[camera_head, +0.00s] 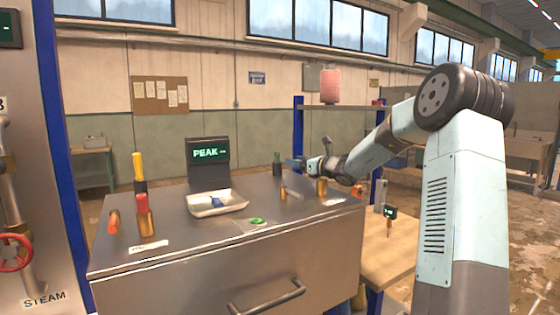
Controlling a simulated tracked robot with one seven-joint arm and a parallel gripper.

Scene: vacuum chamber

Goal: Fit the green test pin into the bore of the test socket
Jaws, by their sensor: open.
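A dark green upright pin-like piece (277,160) stands at the back of the steel bench top, right of the display. It looks like the green test pin. My gripper (295,163) is just right of it in the picture, open and with nothing seen between its jaws; contact cannot be told. A short brass cylinder (321,188) stands upright below my wrist, near the bench's right edge. It may be the test socket; its bore is too small to make out.
A white tray (239,208) holds a small blue piece. A flat bright green piece (257,221) lies in front. A red-topped brass piece (146,218), a yellow-topped black piece (139,170) and an orange piece (113,221) are at left.

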